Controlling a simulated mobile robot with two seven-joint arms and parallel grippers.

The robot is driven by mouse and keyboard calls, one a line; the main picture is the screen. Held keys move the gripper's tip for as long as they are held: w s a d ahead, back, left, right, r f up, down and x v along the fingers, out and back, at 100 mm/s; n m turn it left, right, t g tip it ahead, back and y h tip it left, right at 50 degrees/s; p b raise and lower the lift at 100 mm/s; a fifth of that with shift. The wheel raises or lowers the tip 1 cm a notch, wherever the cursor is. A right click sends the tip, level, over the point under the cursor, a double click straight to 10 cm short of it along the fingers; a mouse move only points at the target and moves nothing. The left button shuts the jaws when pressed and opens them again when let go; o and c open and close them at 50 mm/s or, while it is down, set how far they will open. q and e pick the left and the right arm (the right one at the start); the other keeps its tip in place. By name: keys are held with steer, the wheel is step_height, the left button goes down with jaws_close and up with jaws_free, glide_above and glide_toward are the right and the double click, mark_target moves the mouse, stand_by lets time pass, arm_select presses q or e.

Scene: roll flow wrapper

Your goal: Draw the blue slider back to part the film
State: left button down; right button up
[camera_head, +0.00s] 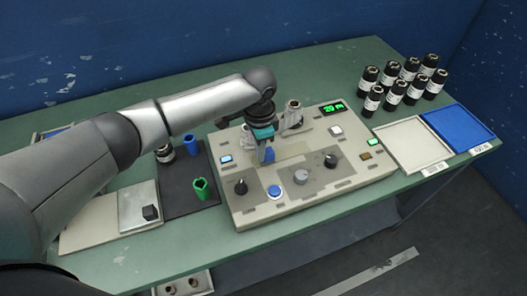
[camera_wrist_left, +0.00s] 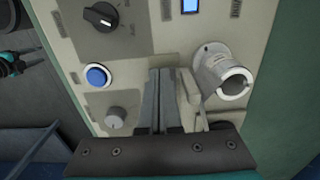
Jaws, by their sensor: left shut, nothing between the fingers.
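The wrapper (camera_head: 325,195) is a beige panel with knobs, lit buttons and a green display. My left gripper (camera_head: 266,157) points down over its left-middle part, with a teal body and grey fingers. In the left wrist view the fingers (camera_wrist_left: 160,98) are shut together with nothing between them, above the panel. A pale grey lever-like piece (camera_wrist_left: 192,92) lies close beside them on the right; contact cannot be told. A round blue button (camera_head: 274,191) is on the panel and also shows in the wrist view (camera_wrist_left: 97,75). I cannot clearly make out the blue slider; the gripper may hide it.
A metal spindle (camera_wrist_left: 226,76) stands right of the fingers in the wrist view. Black knobs (camera_head: 240,186) rise from the panel. A dark mat holds green (camera_head: 200,188) and blue (camera_head: 190,145) holders. Several black bottles (camera_head: 392,95), a white tray (camera_head: 412,165) and a blue tray (camera_head: 458,128) stand right.

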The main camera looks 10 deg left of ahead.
arm_select(q)
steer(key=shift+w+d+b, duration=0.4)
steer(key=shift+w+d, duration=0.2)
steer(key=shift+d, duration=0.3)
steer(key=shift+w+d+b, duration=0.4)
steer(key=shift+w+d, duration=0.15)
steer(key=shift+d, duration=0.35)
steer(key=shift+w+d+b, duration=0.45)
steer(key=shift+d+b, duration=0.05)
steer(key=shift+d, duration=0.15)
steer(key=shift+w+d+b, duration=0.4)
steer(key=shift+d+b, duration=0.05)
steer(key=shift+d, duration=0.15)
steer(key=shift+w+d+b, duration=0.6)
steer(key=shift+d+b, duration=0.25)
steer(key=shift+a+r+p, duration=0.1)
steer(key=shift+p, duration=0.2)
steer(key=shift+s+a+p, duration=0.35)
steer(key=shift+a+p, duration=0.1)
steer(key=shift+p, duration=0.55)
step_height(320, 180, up, 8)
steer(key=p, duration=0.8)
steer(key=shift+p, duration=0.35)
